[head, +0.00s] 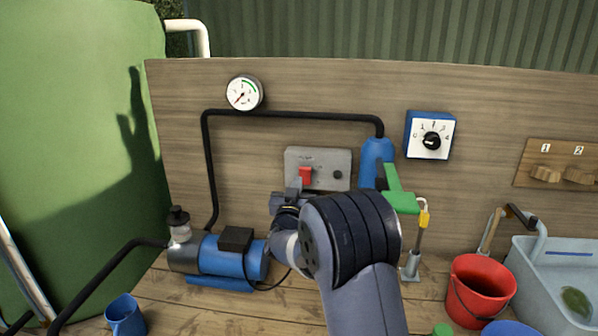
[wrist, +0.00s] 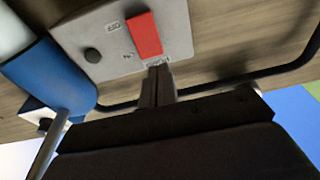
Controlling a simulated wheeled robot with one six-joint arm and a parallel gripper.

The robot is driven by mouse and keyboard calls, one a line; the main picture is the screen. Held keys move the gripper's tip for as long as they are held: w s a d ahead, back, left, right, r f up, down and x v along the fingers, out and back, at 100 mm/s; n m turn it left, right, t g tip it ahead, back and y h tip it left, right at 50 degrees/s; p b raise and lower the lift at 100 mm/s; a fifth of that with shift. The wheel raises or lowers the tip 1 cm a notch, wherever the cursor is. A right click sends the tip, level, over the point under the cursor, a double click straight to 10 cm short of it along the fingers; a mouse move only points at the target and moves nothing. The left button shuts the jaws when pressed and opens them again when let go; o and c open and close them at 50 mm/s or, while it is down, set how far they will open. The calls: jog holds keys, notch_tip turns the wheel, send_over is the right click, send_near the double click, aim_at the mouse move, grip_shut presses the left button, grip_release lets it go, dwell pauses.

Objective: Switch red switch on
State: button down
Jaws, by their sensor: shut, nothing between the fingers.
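The red switch (head: 305,175) is a rocker on a grey panel (head: 325,157) fixed to the wooden backboard. The panel also carries a dark round knob (head: 337,174). In the wrist view the red switch (wrist: 144,35) stands out from the grey panel (wrist: 90,43). My gripper (head: 293,187) is just below the switch in the head view. In the wrist view the shut fingers (wrist: 159,68) are empty and their tips are close to the lettered edge of the panel by the switch. I cannot tell whether they touch it.
A blue cylinder (head: 376,150) and a green handle (head: 400,202) are right of the panel. A blue pump (head: 222,257) is at lower left, with a black hose (head: 207,165) running up the board. A red bucket (head: 478,290) stands at right.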

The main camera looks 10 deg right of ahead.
aim_at(301, 169)
jog(key=shift+p+x, duration=0.65)
jog(key=shift+x, duration=1.4)
jog(key=shift+w+r+g+p, duration=0.15)
jog(key=shift+r+g+p, duration=0.4)
jog(key=shift+p, duration=0.6)
jog(key=shift+w+d+f+b, duration=0.1)
jog(key=shift+f+b, duration=0.05)
jog(key=shift+b, duration=0.45)
jog(key=shift+w, duration=0.1)
